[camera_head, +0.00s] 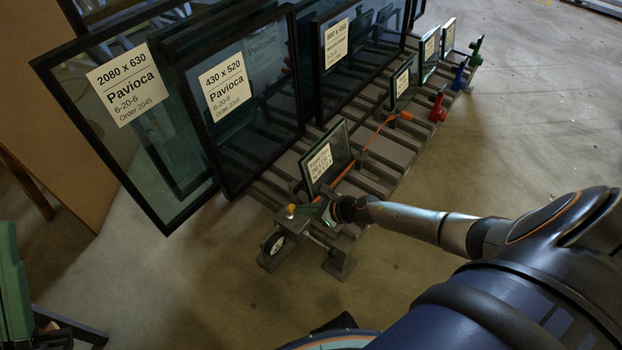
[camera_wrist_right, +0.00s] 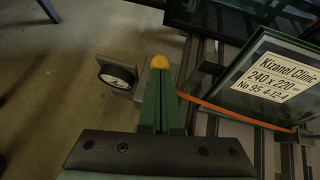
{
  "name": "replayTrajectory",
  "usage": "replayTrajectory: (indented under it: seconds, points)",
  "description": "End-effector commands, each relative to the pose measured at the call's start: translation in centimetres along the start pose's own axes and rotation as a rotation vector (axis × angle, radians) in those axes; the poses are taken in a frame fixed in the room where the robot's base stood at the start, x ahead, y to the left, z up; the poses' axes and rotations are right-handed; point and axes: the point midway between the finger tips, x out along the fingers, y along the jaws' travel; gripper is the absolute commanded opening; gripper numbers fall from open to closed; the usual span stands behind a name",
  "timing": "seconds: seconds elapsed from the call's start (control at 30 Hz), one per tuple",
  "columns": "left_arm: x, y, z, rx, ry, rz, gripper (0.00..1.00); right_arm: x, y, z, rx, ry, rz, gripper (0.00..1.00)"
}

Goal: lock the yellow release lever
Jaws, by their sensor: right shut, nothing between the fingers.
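The yellow release lever shows as a small yellow knob (camera_head: 291,210) at the near end of the dark glass rack. It also shows in the right wrist view (camera_wrist_right: 159,62), just beyond the fingertips. My right gripper (camera_head: 308,210) reaches in from the right at the rack's near end, beside the knob. Its green fingers (camera_wrist_right: 160,82) are shut with nothing between them. The tips are very close to the knob; I cannot tell whether they touch it. The rest of the lever is hidden behind the fingers.
A round dial (camera_head: 274,244) sits left below the knob. A small labelled glass pane (camera_head: 326,158) stands just behind, with an orange strap (camera_head: 365,150) beside it. Larger framed panes (camera_head: 240,105) stand to the left. Red (camera_head: 438,106) and blue (camera_head: 460,75) levers are further back. Floor is clear in front.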

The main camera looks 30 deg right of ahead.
Motion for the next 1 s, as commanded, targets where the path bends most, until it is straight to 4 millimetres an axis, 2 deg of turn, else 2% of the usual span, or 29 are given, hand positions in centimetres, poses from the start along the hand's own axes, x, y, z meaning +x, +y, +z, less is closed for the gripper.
replayTrajectory:
  seconds: [0.17,0.47,0.8,1.0]
  points:
    - [0.2,-0.2,-0.2,0.003,0.001,-0.003,0.0,0.4,-0.2,1.0,0.0,-0.001,0.0,0.0]
    - [0.3,-0.3,-0.3,0.007,0.005,-0.005,0.0,0.3,-0.2,1.0,0.0,0.0,-0.001,0.0]
    - [1.3,-0.8,-1.2,0.005,0.005,-0.003,0.0,-0.6,-0.2,2.2,0.0,0.0,-0.001,0.0]
    - [1.3,-0.7,-1.2,0.005,0.004,-0.002,0.0,-0.6,-0.2,2.2,0.0,0.0,-0.001,0.0]
